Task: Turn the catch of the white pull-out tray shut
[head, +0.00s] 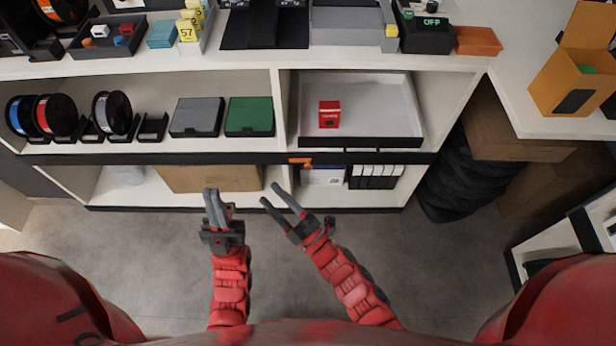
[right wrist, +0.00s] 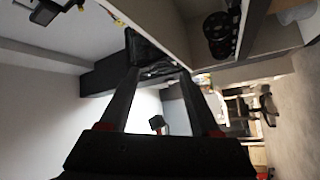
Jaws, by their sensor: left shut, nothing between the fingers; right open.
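The white pull-out tray (head: 380,110) is in the right bay of the shelf unit, with a dark front edge. A small red box stands in it. The orange catch (head: 300,161) is on the dark rail just below the tray's left front corner. It looks roughly horizontal. My right gripper (head: 270,193) is open and empty, below and left of the catch, not touching it. Its spread fingers also show in the right wrist view (right wrist: 157,85), where I cannot make out the catch. My left gripper (head: 212,191) is shut and empty, further left in front of the lower shelf.
Filament spools (head: 55,115) and grey and green cases (head: 249,116) are on the left shelf. A cardboard box (head: 210,178) and white binders (head: 376,176) are on the lower shelf. Black tyre-like items (head: 445,175) stand at the right. The floor before the shelf is clear.

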